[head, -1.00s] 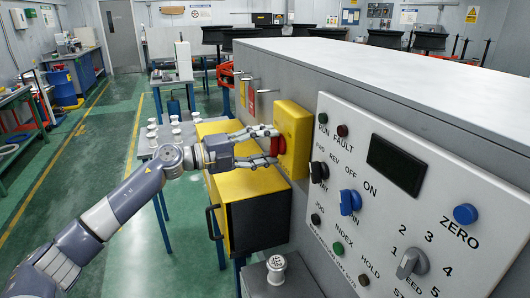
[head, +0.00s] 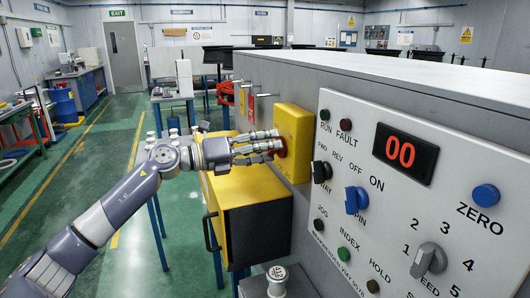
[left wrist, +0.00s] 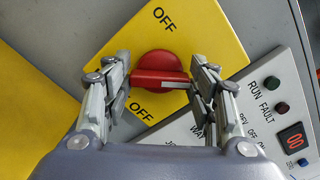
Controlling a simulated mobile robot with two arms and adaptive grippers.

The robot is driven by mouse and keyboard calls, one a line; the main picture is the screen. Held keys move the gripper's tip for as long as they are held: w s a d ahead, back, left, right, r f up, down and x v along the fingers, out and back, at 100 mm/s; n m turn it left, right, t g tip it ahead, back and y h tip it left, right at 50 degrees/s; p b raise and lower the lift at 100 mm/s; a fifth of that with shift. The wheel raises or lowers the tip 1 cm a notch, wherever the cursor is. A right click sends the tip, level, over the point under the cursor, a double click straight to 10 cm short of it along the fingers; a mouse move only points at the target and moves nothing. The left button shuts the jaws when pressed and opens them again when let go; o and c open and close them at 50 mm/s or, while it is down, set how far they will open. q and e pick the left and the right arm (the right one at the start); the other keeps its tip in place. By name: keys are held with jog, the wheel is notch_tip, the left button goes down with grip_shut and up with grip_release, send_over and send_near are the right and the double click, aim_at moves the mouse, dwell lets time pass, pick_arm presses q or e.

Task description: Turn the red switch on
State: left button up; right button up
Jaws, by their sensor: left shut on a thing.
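The red switch (head: 282,148) is a round rotary knob on a yellow box (head: 294,120) fixed to the side of the grey machine. In the left wrist view the red switch (left wrist: 160,70) has a raised bar across it, with OFF labels on the yellow plate (left wrist: 196,30) around it. My left gripper (head: 272,145) reaches in from the left and is shut on the switch. In the left wrist view its fingers (left wrist: 160,84) stand at both ends of the bar and partly hide it. My right gripper is not in view.
The white control panel (head: 400,215) carries a display (head: 405,152) lit with red 00, a blue selector (head: 356,200), a blue ZERO button (head: 486,195) and a grey dial (head: 428,260). A yellow cabinet (head: 247,190) stands below my gripper. Open green floor lies at left.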

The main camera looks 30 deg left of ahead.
pick_arm(q)
jog(key=shift+d+f, duration=0.1)
jog(key=shift+f, duration=0.05)
dwell(0.4)
jog(key=o, duration=1.1)
jog(key=shift+c, duration=0.2)
jog(key=v, duration=1.2)
